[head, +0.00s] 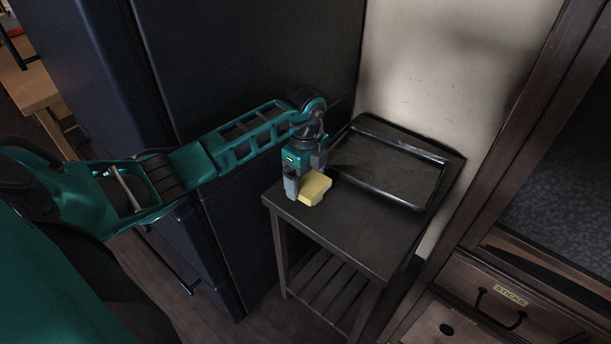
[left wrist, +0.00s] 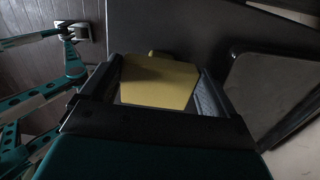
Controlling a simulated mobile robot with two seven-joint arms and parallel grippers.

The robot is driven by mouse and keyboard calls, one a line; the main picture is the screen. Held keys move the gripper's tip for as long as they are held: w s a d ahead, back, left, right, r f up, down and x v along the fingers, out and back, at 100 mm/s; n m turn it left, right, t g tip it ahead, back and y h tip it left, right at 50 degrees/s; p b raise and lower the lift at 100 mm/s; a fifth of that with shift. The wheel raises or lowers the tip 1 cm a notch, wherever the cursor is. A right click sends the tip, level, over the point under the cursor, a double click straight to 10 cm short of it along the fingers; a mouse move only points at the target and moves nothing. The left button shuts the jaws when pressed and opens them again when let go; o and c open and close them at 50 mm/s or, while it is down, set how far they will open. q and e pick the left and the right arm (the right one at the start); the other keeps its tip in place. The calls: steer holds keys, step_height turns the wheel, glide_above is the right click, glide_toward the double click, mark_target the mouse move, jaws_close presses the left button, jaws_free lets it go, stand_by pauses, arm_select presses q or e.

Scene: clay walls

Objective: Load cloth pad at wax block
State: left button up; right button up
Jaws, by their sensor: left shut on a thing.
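My left gripper (head: 303,183) is over the small dark table, shut on a pale yellow, block-shaped thing that I take for the cloth pad (head: 314,187). In the left wrist view the pad (left wrist: 158,82) fills the space between the two dark fingers (left wrist: 158,92). A small darker yellow bit (left wrist: 151,54) shows past the pad's far edge; it may be the wax block, mostly hidden, but I cannot tell. The pad is low over the tabletop; whether it touches anything is unclear. My right gripper is out of view.
The small dark table (head: 345,232) has a slatted lower shelf. A dark rimmed tray (head: 388,168) lies on its back right part. A tall dark cabinet (head: 250,60) stands behind left, a pale wall behind, and a wooden drawer unit (head: 500,290) at right. The table's front is clear.

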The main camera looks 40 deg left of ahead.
mark_target(305, 180)
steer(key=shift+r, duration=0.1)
arm_select(q)
step_height(305, 180, up, 3)
steer(key=p, duration=0.3)
steer(key=shift+r, duration=0.15)
steer(key=shift+r+p, duration=0.7)
steer(key=shift+p, duration=0.2)
step_height(305, 180, up, 2)
steer(key=shift+p, duration=0.95)
steer(key=shift+r, duration=0.2)
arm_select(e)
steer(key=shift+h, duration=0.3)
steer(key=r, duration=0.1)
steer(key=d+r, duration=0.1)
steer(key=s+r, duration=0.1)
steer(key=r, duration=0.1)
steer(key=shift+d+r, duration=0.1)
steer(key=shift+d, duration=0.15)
arm_select(q)
steer(key=shift+f, duration=0.1)
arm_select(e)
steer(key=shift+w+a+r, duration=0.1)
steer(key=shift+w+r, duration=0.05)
arm_select(q)
steer(key=shift+s, duration=0.1)
